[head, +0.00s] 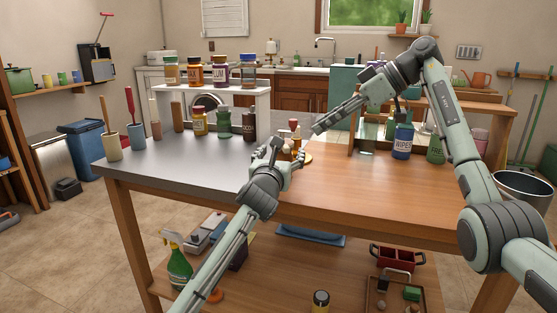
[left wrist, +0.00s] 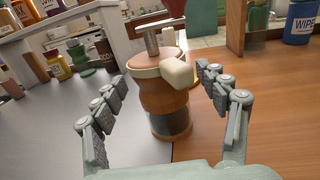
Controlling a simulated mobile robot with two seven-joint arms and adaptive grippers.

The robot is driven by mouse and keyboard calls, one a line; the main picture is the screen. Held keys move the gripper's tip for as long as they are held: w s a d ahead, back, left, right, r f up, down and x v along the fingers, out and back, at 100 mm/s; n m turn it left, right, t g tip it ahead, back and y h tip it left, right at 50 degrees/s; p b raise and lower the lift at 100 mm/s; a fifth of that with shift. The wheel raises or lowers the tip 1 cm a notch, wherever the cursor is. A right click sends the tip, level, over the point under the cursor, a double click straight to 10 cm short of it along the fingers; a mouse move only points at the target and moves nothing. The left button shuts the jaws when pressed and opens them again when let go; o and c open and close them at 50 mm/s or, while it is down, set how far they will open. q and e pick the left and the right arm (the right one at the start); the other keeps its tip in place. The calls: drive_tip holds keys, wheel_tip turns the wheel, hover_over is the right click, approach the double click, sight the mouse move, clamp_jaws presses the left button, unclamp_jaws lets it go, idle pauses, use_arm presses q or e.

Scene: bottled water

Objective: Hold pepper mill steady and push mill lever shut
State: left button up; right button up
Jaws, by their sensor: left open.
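The pepper mill (left wrist: 158,97) is a wooden body with a dark lower band, standing upright on the table. A grey metal stem (left wrist: 151,40) rises from its top, and a cream block (left wrist: 177,73) sticks out at its upper side; I cannot tell which is the lever or its exact position. My left gripper (left wrist: 160,108) is open with its fingers on either side of the mill, with gaps visible. In the head view the left gripper (head: 286,152) mostly hides the mill (head: 294,126). My right gripper (head: 317,129) hovers just right of the mill, apart from it; its jaw opening is unclear.
Several jars and bottles stand behind the mill at left, including a green one (head: 224,122) and a dark one (head: 249,123). A blue wipes bottle (head: 402,141) stands at right beside a wooden shelf unit. The table's front right (head: 370,180) is clear.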

use_arm(q)
drive_tip(key=shift+w+d, duration=0.1)
drive_tip(key=shift+w, duration=0.4)
drive_tip(key=c, duration=1.4)
drive_tip(key=o, duration=0.7)
drive_tip(key=c, duration=0.5)
